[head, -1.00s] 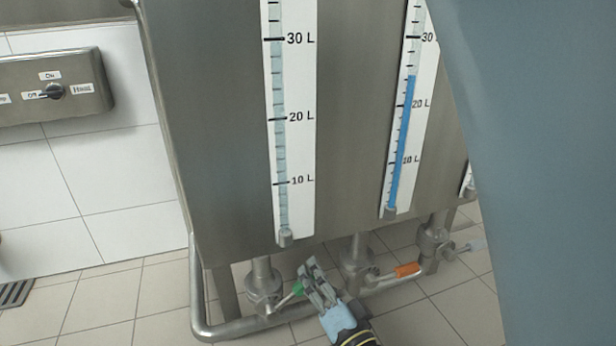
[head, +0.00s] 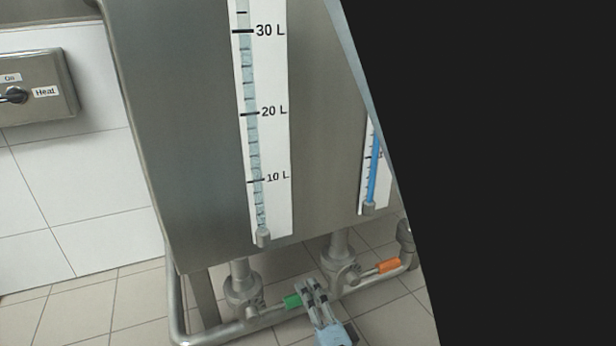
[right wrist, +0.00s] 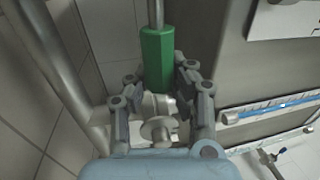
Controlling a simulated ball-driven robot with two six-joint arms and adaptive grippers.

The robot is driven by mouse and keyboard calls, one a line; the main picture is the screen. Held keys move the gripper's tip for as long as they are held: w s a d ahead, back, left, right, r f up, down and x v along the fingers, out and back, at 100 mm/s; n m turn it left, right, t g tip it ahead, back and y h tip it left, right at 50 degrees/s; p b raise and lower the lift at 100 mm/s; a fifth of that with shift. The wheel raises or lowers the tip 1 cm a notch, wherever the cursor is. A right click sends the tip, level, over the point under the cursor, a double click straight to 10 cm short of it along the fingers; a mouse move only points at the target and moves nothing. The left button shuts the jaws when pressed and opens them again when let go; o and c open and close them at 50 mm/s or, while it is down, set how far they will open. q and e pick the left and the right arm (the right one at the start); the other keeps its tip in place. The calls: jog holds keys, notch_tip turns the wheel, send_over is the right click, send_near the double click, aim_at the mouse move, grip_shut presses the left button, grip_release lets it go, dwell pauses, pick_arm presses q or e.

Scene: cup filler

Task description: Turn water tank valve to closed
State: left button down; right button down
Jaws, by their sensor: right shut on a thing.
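The steel water tank (head: 190,150) fills the middle of the head view. Its valve (head: 243,290) sits under the left gauge, with a green-gripped lever (head: 293,301) pointing right and slightly up along the pipe. My right gripper (head: 310,288) is at the end of this lever, shut on the green grip. In the right wrist view, the green grip (right wrist: 157,60) lies between the two fingers (right wrist: 160,82), and the metal rod runs on beyond it. The fingers partly cover the grip in the head view. My left gripper is not in view.
A second valve with an orange lever (head: 389,265) is close on the right. A bent steel pipe (head: 290,312) runs low along the front. A switch box (head: 40,85) is on the tiled wall at left. A large dark shape hides the right side.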

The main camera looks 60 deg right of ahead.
jog(key=shift+s+a+f, duration=0.15)
jog(key=shift+s+f, duration=0.15)
jog(key=shift+f, duration=0.1)
jog(key=c, duration=1.4)
grip_release()
jog(key=o, duration=0.3)
jog(key=shift+w+r, duration=0.1)
jog(key=shift+o, duration=0.2)
jog(key=shift+w+r, duration=0.1)
jog(key=shift+r, duration=0.05)
jog(key=shift+r, duration=4.9)
